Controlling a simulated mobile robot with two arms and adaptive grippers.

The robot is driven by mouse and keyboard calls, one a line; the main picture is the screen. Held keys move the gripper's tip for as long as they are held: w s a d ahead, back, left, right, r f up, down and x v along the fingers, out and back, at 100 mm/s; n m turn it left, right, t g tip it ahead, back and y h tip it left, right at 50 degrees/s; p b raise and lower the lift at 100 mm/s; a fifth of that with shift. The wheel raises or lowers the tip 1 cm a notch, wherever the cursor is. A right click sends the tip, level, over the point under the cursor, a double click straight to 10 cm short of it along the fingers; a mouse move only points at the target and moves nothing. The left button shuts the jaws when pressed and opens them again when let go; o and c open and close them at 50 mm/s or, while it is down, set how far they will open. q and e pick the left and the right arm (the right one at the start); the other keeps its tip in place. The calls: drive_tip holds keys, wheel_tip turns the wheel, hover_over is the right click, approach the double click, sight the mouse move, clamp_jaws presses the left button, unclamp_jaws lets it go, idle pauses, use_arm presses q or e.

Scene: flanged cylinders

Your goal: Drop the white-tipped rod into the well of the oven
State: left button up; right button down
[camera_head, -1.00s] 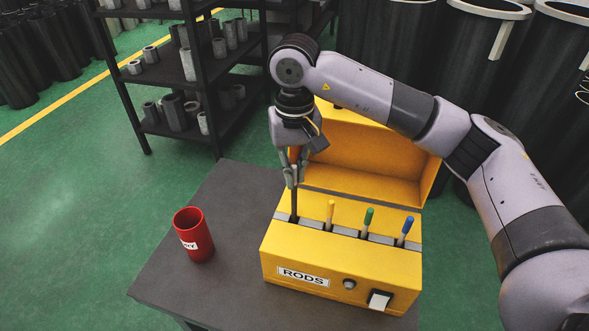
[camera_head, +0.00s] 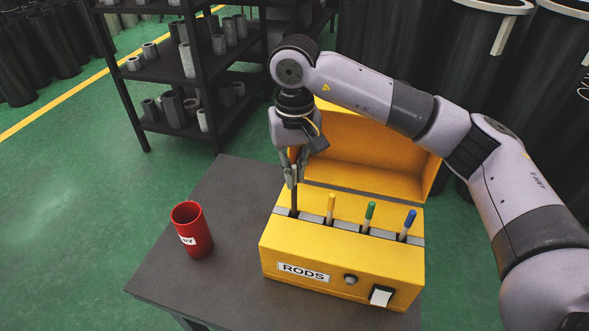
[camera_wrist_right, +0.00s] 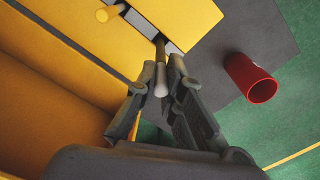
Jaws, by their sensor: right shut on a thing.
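My right gripper (camera_head: 291,178) is above the left end of the yellow oven (camera_head: 345,262). It is shut on a dark rod (camera_head: 294,201), which stands nearly upright with its lower end at the leftmost well. In the right wrist view, the rod's pale whitish end (camera_wrist_right: 160,82) shows between the fingers of my gripper (camera_wrist_right: 163,75). How deep the rod sits is hidden. Three other rods stand in the grey slot strip: yellow-tipped (camera_head: 331,207), green-tipped (camera_head: 369,216) and blue-tipped (camera_head: 407,224). My left gripper is not in view.
A red cup (camera_head: 192,232) stands left of the oven on the dark table (camera_head: 228,216). The oven's lid (camera_head: 370,152) is open behind the wells. Shelves with grey cylinders (camera_head: 195,60) stand farther back. The table's left part is otherwise clear.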

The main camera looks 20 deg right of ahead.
drive_tip(key=shift+f+b, duration=1.35)
drive_tip(key=shift+f, duration=0.25)
drive_tip(key=c, duration=1.6)
unclamp_jaws()
drive_tip(key=shift+c, duration=0.2)
wheel_tip(320, 180, up, 12)
drive_tip(key=shift+r, duration=0.1)
